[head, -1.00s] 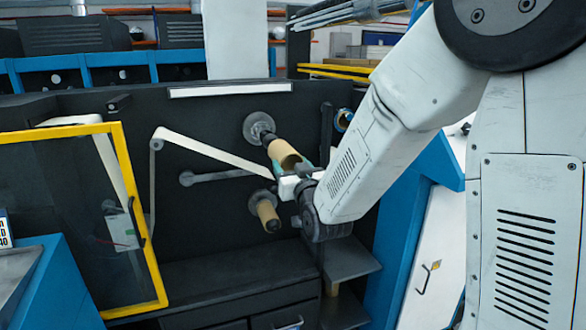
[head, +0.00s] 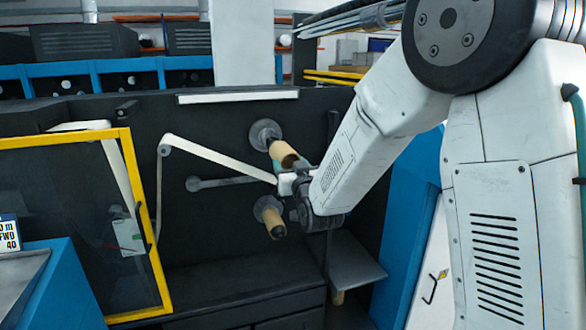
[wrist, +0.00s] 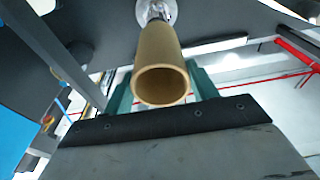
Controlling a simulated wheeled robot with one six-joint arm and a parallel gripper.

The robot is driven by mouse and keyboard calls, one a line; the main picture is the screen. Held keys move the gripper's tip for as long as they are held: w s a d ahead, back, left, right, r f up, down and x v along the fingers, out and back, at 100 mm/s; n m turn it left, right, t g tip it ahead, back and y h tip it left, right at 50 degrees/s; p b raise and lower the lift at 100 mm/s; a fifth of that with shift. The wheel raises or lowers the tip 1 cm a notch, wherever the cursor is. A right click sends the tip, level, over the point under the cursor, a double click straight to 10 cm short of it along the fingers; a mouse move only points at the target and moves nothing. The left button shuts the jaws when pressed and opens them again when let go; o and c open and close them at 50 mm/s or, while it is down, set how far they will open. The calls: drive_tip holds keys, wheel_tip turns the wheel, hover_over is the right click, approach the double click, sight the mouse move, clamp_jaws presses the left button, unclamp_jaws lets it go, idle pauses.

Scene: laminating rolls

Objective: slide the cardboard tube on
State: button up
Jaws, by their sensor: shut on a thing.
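The brown cardboard tube (head: 284,154) is held at the upper spindle of the dark machine panel. My gripper (head: 291,171) is shut on it; in the wrist view the tube (wrist: 161,62) lies between the green fingers (wrist: 162,90), its open near end facing the camera. The upper spindle's dark shaft (head: 271,142) and round grey flange (head: 264,132) are behind the tube's far end, roughly in line with it. The tube appears to be over the shaft's end, but how far is hidden. No shaft shows inside the near opening.
A second tube (head: 273,218) sits on the lower spindle, just below my gripper. A white web (head: 220,158) runs from a roller at left toward the spindles. A yellow-framed guard door (head: 146,220) stands left; a grey shelf (head: 355,272) is low right.

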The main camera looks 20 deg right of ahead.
drive_tip(key=shift+w, duration=7.55)
drive_tip(key=o, duration=1.3)
